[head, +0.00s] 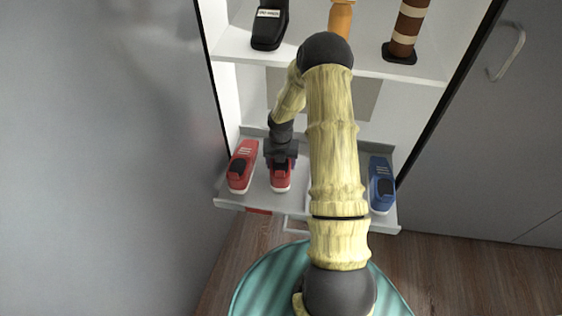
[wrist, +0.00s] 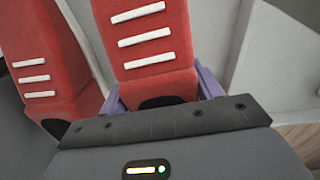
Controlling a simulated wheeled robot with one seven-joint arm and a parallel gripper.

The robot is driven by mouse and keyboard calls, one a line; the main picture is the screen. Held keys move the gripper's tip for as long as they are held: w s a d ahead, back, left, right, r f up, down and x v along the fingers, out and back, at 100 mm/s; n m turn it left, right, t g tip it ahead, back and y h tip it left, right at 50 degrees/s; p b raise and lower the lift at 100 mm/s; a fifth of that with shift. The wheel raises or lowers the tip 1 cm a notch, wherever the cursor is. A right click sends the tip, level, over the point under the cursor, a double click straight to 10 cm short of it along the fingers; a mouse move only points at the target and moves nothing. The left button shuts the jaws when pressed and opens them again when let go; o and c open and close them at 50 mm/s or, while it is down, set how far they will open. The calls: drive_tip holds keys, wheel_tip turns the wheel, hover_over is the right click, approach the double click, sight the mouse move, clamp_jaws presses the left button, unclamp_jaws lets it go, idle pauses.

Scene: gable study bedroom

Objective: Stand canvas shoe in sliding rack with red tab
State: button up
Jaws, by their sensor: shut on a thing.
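A red canvas shoe (head: 281,178) with a white sole is in my gripper (head: 281,160), upright on or just above the sliding rack (head: 262,203). In the wrist view the held shoe (wrist: 148,45) shows white lace bars, with purple fingers on both sides of it. My gripper is shut on this shoe. A red tab (head: 258,211) shows under the rack's front edge at the left. A second red shoe (head: 242,166) stands at the rack's left end, close beside the held one; it also shows in the wrist view (wrist: 45,60). Whether the held shoe's sole touches the rack cannot be told.
A blue shoe (head: 381,186) stands at the rack's right end. My arm hides the rack's middle. A shelf (head: 360,65) above holds a black boot (head: 269,25), an orange item (head: 340,17) and a brown striped boot (head: 407,30). Grey panels flank the opening.

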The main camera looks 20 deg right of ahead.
drive_tip(key=o, duration=1.2)
drive_tip(key=shift+c, duration=0.2)
drive_tip(key=shift+r, duration=0.1)
wheel_tip(320, 180, up, 17)
drive_tip(key=p, duration=0.6)
drive_tip(key=shift+p, duration=0.3)
drive_tip(key=shift+r, duration=0.1)
